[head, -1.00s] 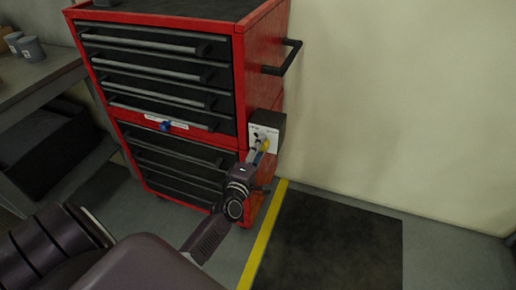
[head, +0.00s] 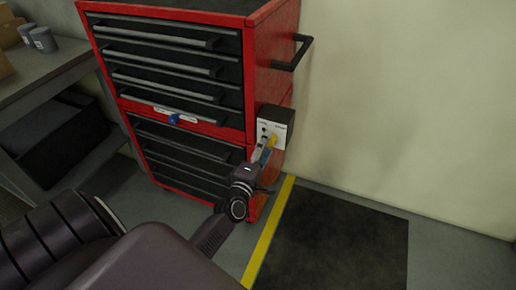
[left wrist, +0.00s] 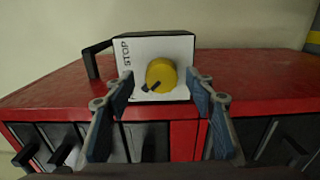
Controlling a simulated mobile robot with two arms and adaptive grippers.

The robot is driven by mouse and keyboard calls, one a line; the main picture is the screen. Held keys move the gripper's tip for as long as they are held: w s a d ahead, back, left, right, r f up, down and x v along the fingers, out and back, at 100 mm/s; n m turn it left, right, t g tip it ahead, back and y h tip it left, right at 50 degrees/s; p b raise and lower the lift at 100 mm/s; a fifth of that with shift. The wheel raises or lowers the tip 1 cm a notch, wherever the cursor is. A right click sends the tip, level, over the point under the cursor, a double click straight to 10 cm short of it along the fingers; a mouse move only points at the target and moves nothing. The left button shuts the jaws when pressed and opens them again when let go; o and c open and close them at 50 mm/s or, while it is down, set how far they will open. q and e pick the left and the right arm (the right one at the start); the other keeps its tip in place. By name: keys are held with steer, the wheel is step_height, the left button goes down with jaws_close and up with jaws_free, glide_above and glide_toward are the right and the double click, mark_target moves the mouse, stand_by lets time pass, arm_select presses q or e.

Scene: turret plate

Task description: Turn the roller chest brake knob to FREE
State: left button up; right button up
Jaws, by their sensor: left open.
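A yellow knob (head: 272,140) sits on a white plate of a dark box (head: 277,118) on the right side of the red roller chest (head: 262,75). In the left wrist view the yellow knob (left wrist: 162,74) has a dark mark at its lower left, and the plate (left wrist: 180,48) reads STOP on its left. A blue knob (head: 174,119) sits on a white label strip on the chest front; its lettering is too small to read. My left gripper (head: 264,155) is open, its blue-padded fingers on either side of the yellow knob in the left wrist view (left wrist: 162,88). Contact is not visible. My right gripper is not in view.
A black side handle (head: 292,54) projects from the chest above the box. A workbench (head: 45,75) with grey cups stands at left. A dark mat (head: 335,235) and a yellow floor line (head: 268,235) lie at right, with clear floor around them.

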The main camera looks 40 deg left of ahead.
arm_select(q)
steer(key=v, duration=1)
steer(key=shift+r, duration=0.15)
steer(key=shift+d, duration=0.15)
